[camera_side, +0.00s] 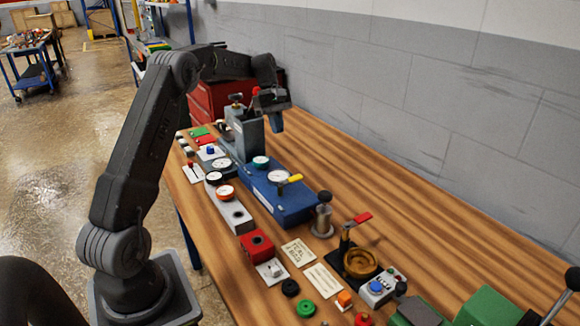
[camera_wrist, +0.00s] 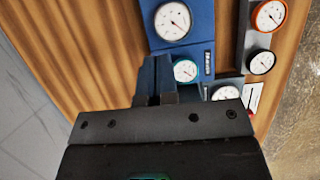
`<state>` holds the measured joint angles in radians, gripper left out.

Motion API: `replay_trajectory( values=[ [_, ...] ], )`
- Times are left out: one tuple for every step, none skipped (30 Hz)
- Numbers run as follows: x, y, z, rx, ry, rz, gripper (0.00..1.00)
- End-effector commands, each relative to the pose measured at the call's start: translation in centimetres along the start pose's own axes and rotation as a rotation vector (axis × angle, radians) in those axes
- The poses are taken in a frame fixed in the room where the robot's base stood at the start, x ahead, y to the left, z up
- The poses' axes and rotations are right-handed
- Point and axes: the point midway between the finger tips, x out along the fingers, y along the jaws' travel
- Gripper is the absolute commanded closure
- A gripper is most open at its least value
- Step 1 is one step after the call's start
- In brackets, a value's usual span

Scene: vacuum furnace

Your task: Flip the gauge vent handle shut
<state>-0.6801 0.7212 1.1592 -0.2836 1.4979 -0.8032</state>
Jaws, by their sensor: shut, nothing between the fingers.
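A small yellow handle (camera_side: 291,179), which looks like the gauge vent handle, sits at the near right edge of a white-faced gauge (camera_side: 278,176) on a blue block (camera_side: 291,204). It points up to the right. The wrist view shows a white-faced gauge (camera_wrist: 172,20) on blue at the top, but no yellow handle. My gripper (camera_side: 277,122) is over the far part of the bench, behind and above the blue block and apart from the handle. Its fingers (camera_wrist: 155,80) are together and hold nothing.
A grey upright fixture (camera_side: 248,140) stands close beside my gripper. A teal-rimmed gauge (camera_side: 261,162) sits behind the white one. A metal cylinder with a black knob (camera_side: 323,215) and a red-handled lever (camera_side: 361,218) stand nearer. Bare wood (camera_side: 400,215) lies to the right.

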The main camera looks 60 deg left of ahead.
Motion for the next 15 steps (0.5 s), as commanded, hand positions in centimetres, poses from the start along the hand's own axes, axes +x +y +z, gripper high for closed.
replay_trajectory(
  values=[
    [0.24, 0.01, -0.62, -0.016, -0.008, -0.001, 1.0],
    [0.28, 0.02, -0.83, -0.023, -0.011, -0.001, 1.0],
    [0.36, 0.01, -1.04, -0.03, -0.014, -0.002, 1.0],
    [0.4, 0.0, -1.14, -0.034, -0.016, -0.002, 1.0],
    [0.41, -0.01, -1.2, -0.036, -0.017, -0.002, 1.0],
    [0.42, -0.01, -1.22, -0.037, -0.018, -0.003, 1.0],
    [0.41, -0.01, -1.22, -0.037, -0.018, -0.003, 1.0],
    [0.41, -0.01, -1.21, -0.037, -0.017, -0.003, 1.0],
    [0.41, -0.01, -1.19, -0.036, -0.017, -0.002, 1.0],
    [0.41, -0.01, -1.19, -0.036, -0.017, -0.002, 1.0],
    [0.4, -0.01, -1.18, -0.036, -0.017, -0.002, 1.0],
    [0.4, -0.01, -1.17, -0.035, -0.017, -0.002, 1.0],
    [0.41, -0.01, -1.17, -0.035, -0.017, -0.002, 1.0],
    [0.45, 0.0, -1.16, -0.035, -0.017, -0.003, 1.0],
    [0.54, 0.0, -1.15, -0.034, -0.016, -0.003, 1.0]
  ],
)
